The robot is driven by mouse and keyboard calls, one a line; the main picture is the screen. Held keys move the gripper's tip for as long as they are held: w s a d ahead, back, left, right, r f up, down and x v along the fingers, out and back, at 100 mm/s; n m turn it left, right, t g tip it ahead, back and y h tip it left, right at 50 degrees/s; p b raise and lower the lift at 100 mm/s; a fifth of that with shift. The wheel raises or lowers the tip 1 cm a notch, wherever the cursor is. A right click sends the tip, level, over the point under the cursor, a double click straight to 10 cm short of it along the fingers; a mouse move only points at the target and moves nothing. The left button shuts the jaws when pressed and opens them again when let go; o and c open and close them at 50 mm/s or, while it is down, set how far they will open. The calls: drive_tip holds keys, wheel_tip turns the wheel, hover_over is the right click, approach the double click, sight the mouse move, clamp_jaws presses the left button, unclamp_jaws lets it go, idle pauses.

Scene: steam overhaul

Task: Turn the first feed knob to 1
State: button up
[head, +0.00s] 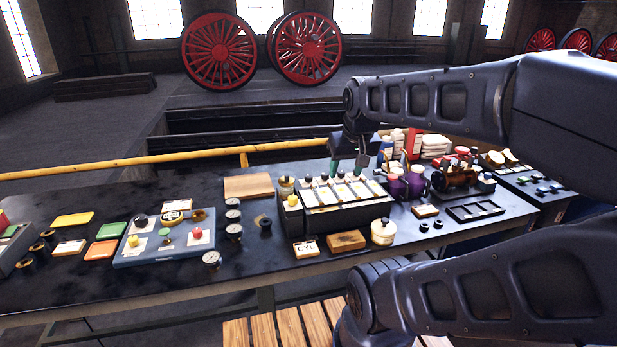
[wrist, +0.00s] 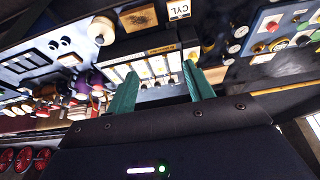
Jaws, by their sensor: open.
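A dark box (head: 345,215) with several white strips and a row of small dark knobs (head: 325,177) along its far edge stands mid-table. It also fills the middle of the wrist view (wrist: 150,45), with the knobs (wrist: 172,80) near the fingers. I cannot read which knob is the first feed knob or what its setting is. My gripper (head: 349,166) is over the far edge of the box. In the wrist view its two green fingers (wrist: 162,92) are spread wide with nothing held, around the knob row in the picture. I cannot tell their height above the knobs.
A yellow-knobbed unit (head: 292,200) adjoins the box's left side. Purple cups (head: 397,187) stand close on the right. A wooden block (head: 346,240), a CYL plate (head: 306,249) and a cream pot (head: 383,232) lie in front. A yellow rail (head: 150,159) runs behind the table.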

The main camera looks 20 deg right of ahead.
drive_tip(key=w+r+m+g, duration=0.1)
drive_tip(key=w+r+m, duration=0.1)
drive_tip(key=w, duration=0.6)
drive_tip(key=m+g, duration=0.4)
drive_tip(key=m, duration=0.4)
hover_over(309, 176)
wheel_tip(309, 176, down, 13)
wheel_tip(309, 176, down, 10)
drive_tip(key=shift+a+f, duration=0.1)
drive_tip(key=shift+f, duration=0.15)
drive_tip(key=c, duration=1)
drive_tip(key=shift+o, duration=0.2)
